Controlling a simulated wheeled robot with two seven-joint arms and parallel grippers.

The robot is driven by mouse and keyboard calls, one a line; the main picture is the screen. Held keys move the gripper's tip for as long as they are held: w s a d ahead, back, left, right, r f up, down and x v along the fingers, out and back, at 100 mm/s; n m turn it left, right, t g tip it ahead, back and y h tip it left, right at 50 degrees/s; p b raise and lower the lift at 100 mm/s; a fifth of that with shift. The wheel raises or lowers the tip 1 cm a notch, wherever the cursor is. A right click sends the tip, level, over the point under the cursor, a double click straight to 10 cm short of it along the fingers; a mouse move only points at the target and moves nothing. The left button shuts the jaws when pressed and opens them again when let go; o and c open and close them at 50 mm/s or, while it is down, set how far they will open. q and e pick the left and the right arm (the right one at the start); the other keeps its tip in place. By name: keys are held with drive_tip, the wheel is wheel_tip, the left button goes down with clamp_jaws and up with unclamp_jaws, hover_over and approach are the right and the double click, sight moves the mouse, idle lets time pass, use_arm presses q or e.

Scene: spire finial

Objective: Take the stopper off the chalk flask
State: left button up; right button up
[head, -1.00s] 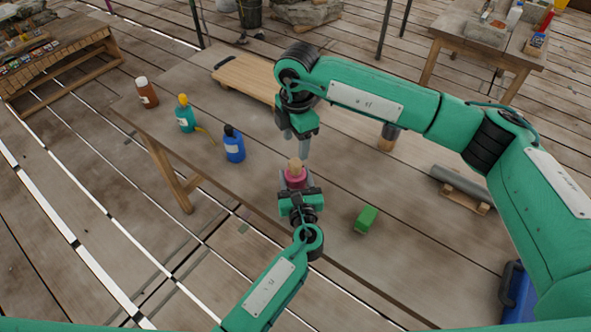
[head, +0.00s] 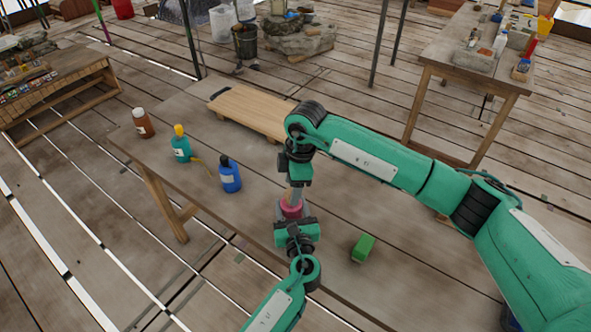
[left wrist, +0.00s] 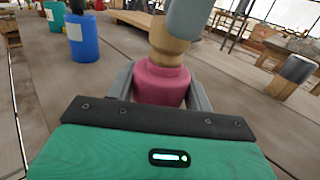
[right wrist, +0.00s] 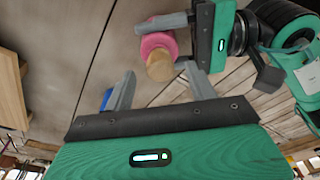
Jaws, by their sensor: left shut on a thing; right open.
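A pink flask (left wrist: 162,84) stands upright on the table, with a tan stopper (left wrist: 172,42) in its neck. My left gripper (left wrist: 160,80) is shut on the flask's body from the near side; the flask also shows in the head view (head: 291,210). My right gripper (head: 296,190) is open above the flask. In the right wrist view the stopper (right wrist: 160,67) lies around the line between its spread fingertips. In the left wrist view one grey right finger overlaps the top of the stopper; whether it touches cannot be told. The head view hides the stopper behind the right gripper.
A blue bottle (head: 229,176), a teal bottle (head: 181,146) and a brown bottle (head: 143,123) stand to the left. A wooden board (head: 250,108) lies at the back. A dark-topped cylinder (left wrist: 291,74) stands right of the flask in the left wrist view.

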drive_tip(key=shift+a+f, duration=0.2)
drive_tip(key=shift+f, duration=1.2)
drive_tip(key=shift+c, duration=0.3)
drive_tip(key=c, duration=1.1)
drive_tip(key=shift+c, duration=0.2)
drive_tip(key=shift+r, duration=0.15)
drive_tip(key=shift+r, duration=1.05)
drive_tip(key=shift+r, duration=2)
use_arm(q)
drive_tip(key=o, duration=1.5)
drive_tip(key=shift+c, duration=0.2)
